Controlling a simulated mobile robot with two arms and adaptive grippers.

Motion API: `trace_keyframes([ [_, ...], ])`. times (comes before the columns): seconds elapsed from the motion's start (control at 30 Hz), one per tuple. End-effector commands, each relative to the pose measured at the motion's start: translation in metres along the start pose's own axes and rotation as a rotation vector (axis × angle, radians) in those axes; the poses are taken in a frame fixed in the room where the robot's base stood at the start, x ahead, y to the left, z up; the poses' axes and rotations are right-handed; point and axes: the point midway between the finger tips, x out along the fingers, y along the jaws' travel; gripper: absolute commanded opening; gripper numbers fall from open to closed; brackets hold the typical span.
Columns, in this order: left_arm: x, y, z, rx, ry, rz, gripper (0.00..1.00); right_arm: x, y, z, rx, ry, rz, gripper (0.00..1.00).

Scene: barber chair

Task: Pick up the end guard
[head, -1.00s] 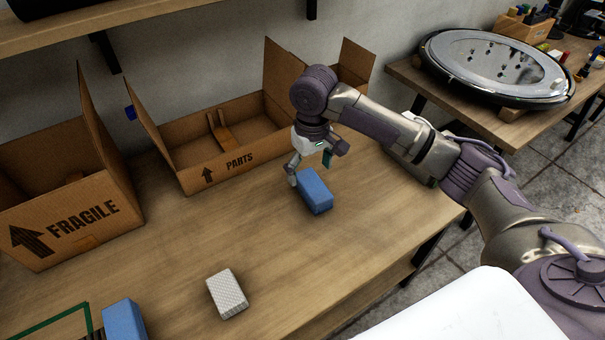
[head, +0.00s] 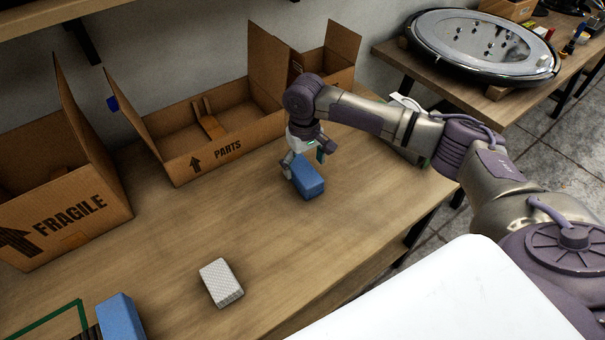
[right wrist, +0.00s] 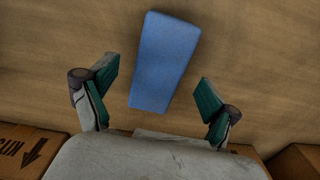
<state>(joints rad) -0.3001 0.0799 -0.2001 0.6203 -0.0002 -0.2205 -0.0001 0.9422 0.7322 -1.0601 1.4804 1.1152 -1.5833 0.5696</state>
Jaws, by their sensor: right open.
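A blue rectangular block (head: 309,182), likely the end guard, lies on the wooden table in front of the parts box. My right gripper (head: 305,159) is open just above and behind this block. In the right wrist view the block (right wrist: 164,62) lies tilted between and beyond the two green-padded fingers (right wrist: 157,80), with table visible on both sides of it. The fingers do not grip it. A second, similar blue block (head: 120,318) is at the lower left of the head view, partly cut off. My left gripper is not in view.
A cardboard parts box (head: 222,152) stands open behind the block, and a fragile box (head: 70,210) stands at the left. A white textured block (head: 221,282) lies near the front. A round mirror-like panel (head: 482,45) rests on the far-right table. The table between is clear.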

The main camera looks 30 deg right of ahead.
Motion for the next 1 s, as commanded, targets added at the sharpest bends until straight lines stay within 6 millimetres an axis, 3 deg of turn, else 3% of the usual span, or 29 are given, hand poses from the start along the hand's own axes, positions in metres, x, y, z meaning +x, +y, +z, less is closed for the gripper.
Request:
trace_keyframes([
  [0.2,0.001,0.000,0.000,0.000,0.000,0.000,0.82,0.027,0.001,0.000,-0.001,-0.001,0.002,0.88],
  [0.47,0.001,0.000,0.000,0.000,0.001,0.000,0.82,0.030,0.001,0.000,-0.001,0.001,0.001,0.88],
  [0.8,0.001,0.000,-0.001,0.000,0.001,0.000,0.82,0.029,0.001,0.000,-0.001,0.000,0.001,0.34],
  [1.0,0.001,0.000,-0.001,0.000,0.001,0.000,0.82,0.029,0.001,0.000,-0.001,0.001,0.001,0.34],
])
